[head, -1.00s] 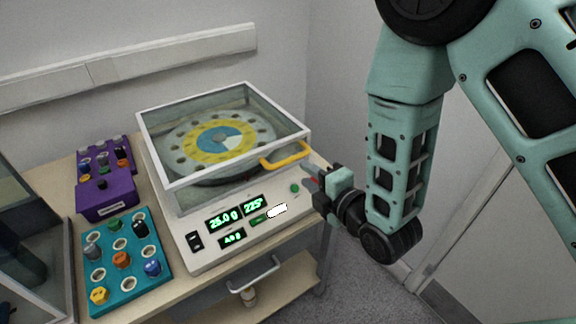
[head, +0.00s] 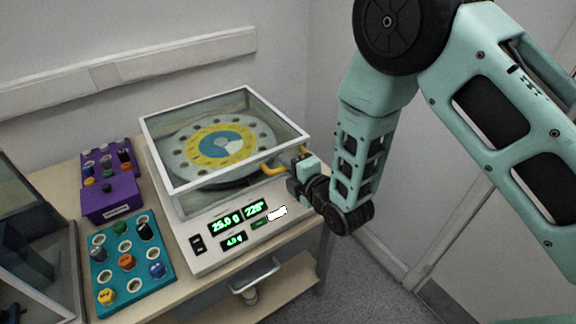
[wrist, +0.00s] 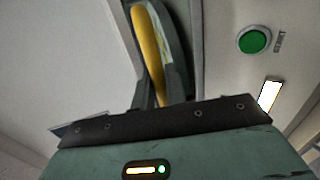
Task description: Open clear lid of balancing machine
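The balancing machine (head: 190,258) stands on the table with its clear lid (head: 225,178) down over a round disc (head: 215,145). The lid has a white frame and a yellow handle (head: 271,169) at its front right. My gripper (head: 300,168) is at the right end of this handle. In the wrist view the yellow handle (wrist: 149,45) lies between the two dark fingers of my gripper (wrist: 158,80), which are close together around it. The fingertips are partly hidden in the head view.
A green start button (wrist: 254,40) is beside the fingers in the wrist view. A purple block (head: 108,203) and a teal tray (head: 122,290) with small coloured parts stand left of the machine. A wall is behind.

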